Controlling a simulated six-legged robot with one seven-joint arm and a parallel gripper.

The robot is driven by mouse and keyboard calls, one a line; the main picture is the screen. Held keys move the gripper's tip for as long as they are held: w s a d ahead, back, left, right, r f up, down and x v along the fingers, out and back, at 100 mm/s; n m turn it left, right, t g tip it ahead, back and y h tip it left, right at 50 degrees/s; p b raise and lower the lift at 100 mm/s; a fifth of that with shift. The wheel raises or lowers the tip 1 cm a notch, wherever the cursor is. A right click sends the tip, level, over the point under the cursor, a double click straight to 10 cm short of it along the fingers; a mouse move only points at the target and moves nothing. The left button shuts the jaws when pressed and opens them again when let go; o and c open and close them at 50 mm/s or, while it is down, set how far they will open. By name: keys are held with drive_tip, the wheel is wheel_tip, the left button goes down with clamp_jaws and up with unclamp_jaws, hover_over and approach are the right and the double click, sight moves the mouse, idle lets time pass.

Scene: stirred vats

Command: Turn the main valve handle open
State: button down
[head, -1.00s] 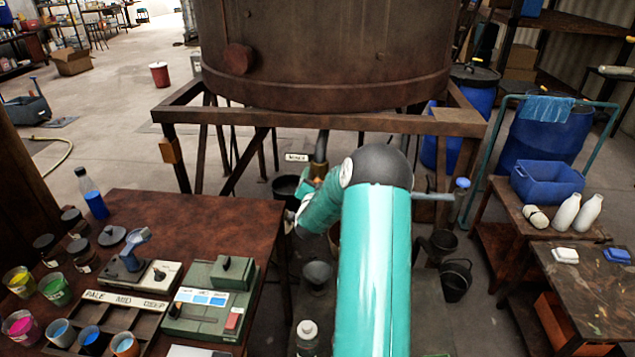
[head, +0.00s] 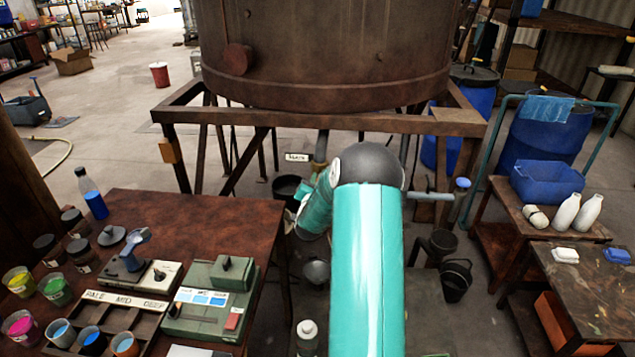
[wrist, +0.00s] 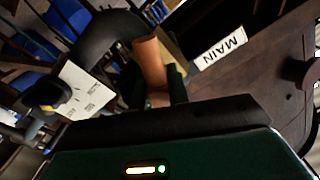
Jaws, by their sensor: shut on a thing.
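In the wrist view, a copper-orange handle (wrist: 150,62) stands up between the dark fingers of my gripper (wrist: 157,90). My gripper is shut on it. A white label reading MAIN (wrist: 220,53) is beside the handle, against the brown vat (wrist: 265,80). In the head view, a pipe (head: 321,148) comes down under the large rusty vat (head: 325,55), near a small white label (head: 297,157). My teal arm hides most of the valve and my gripper there. How far the handle is turned I cannot tell.
Another valve with a blue knob (head: 462,183) sticks out right of my arm. The vat's steel frame (head: 300,119) spans above my wrist. A brown table (head: 180,225) with cups and a green device (head: 210,300) stands at left. Dark buckets (head: 456,279) stand on the floor at right.

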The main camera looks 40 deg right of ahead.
drive_tip(key=n, duration=0.6)
drive_tip(key=shift+w+a+n, duration=0.1)
drive_tip(key=shift+a+n, duration=0.05)
drive_tip(key=shift+n, duration=0.25)
drive_tip(key=c, duration=2)
unclamp_jaws()
drive_tip(key=n, duration=0.5)
drive_tip(key=shift+n, duration=0.3)
drive_tip(key=o, duration=0.5)
drive_tip(key=shift+n, duration=2.3)
drive_tip(key=o, duration=0.9)
drive_tip(key=v, duration=1.3)
drive_tip(key=shift+s+a, duration=0.2)
drive_tip(key=shift+s, duration=0.15)
